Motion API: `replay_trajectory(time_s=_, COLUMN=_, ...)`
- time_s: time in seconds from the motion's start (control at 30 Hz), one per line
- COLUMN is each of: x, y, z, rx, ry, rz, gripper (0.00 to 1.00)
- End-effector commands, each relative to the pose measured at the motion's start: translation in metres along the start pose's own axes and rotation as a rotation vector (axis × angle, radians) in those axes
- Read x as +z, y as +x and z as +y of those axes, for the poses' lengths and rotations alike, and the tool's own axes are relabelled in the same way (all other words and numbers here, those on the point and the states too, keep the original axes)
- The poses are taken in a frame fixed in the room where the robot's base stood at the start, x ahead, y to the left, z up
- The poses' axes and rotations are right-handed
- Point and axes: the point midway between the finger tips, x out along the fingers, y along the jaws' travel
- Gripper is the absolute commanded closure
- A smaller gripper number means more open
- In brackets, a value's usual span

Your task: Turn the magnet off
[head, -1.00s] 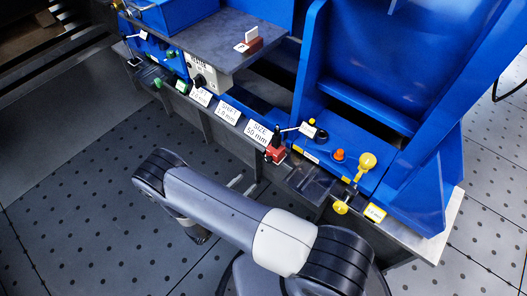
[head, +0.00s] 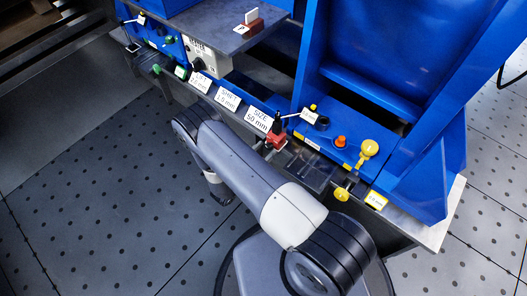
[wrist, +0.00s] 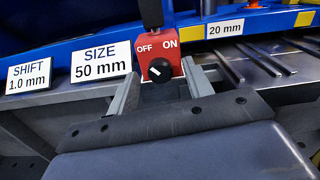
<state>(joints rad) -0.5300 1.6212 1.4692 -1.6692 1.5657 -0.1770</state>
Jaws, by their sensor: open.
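The red magnet switch plate (wrist: 171,45) shows in the wrist view, with OFF printed at left and ON at right. Its round black knob (wrist: 159,70) has a short slanted white mark; which label it points to is too small to tell surely. The red switch (head: 277,140) also shows small in the head view, at the bench's front edge. My gripper (wrist: 163,88) is open and empty in the wrist view. Its two grey fingers stand left and right of the knob, apart from it in the picture. In the head view my arm hides the gripper.
A "SIZE 50 mm" label (wrist: 101,61) and a "SHIFT 1.0 mm" label (wrist: 29,75) sit left of the switch. A black post (wrist: 152,12) rises behind it. A yellow knob (head: 369,149) and an orange knob (head: 340,141) stand on the blue fixture at right.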

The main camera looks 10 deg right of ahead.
Motion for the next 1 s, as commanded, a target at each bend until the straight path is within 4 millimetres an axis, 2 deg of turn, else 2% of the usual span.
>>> replay_trajectory(time_s=0.2, x=0.0001, y=0.0001, z=0.0, rx=0.0, ry=0.0, rz=0.0, gripper=0.51)
replay_trajectory(time_s=0.73, x=0.0, y=-0.0002, z=-0.0002, rx=-0.001, ry=-0.001, rz=0.0, gripper=0.95)
replay_trajectory(time_s=1.0, x=-0.0008, y=-0.0002, z=-0.0002, rx=-0.001, ry=0.023, rz=0.0, gripper=0.96)
